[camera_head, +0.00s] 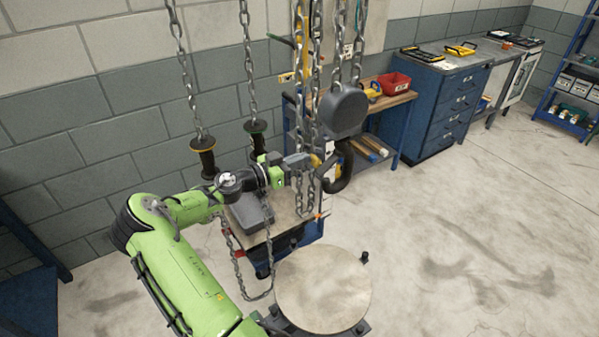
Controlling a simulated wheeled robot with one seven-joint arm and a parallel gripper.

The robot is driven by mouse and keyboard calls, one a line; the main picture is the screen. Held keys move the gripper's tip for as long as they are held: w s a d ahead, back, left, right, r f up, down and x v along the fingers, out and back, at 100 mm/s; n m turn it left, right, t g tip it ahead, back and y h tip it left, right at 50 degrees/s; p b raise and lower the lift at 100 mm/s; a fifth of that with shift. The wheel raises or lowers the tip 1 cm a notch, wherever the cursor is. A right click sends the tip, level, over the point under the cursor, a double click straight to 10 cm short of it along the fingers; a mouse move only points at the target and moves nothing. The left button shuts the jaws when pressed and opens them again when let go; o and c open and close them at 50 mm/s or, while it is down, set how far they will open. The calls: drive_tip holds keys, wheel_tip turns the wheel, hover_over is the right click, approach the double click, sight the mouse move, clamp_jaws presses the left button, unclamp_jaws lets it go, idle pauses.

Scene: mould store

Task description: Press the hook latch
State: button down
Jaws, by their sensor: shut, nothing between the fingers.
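The black hook (346,165) hangs below a round grey hook block (343,108) right of the picture's middle, its curved lower end open toward the left. My gripper (319,166) is at the left side of the hook, at about the height of its opening. The fingers are shut and hold nothing. The hook latch is too small and too covered by the fingers and chains to make out. I cannot tell whether the fingertips touch it.
Several chains (305,100) hang close to my gripper and hook. Two black handles (205,157) (257,136) hang on chains at the left. A round plate (323,289) stands below. A blue workbench (397,101) holds a red bin (394,84). Floor at right is clear.

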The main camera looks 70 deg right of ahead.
drive_tip(key=f+g+h+b, duration=0.1)
drive_tip(key=b, duration=0.4)
drive_tip(key=d+f+g+h+b, duration=0.1)
drive_tip(key=f+h+b, duration=0.1)
drive_tip(key=b, duration=0.3)
drive_tip(key=s+f+g+h+b, duration=0.1)
drive_tip(key=b, duration=0.4)
drive_tip(key=shift+d+f+b, duration=0.15)
drive_tip(key=shift+f+b, duration=0.05)
drive_tip(key=shift+b, duration=0.2)
drive_tip(key=shift+s+g+h, duration=0.1)
drive_tip(key=shift+g+h, duration=0.2)
drive_tip(key=shift+r, duration=0.1)
drive_tip(key=w+a+f, duration=0.3)
drive_tip(key=w+a, duration=0.5)
drive_tip(key=a, duration=0.1)
drive_tip(key=shift+w+a, duration=0.25)
drive_tip(key=shift+f, duration=0.1)
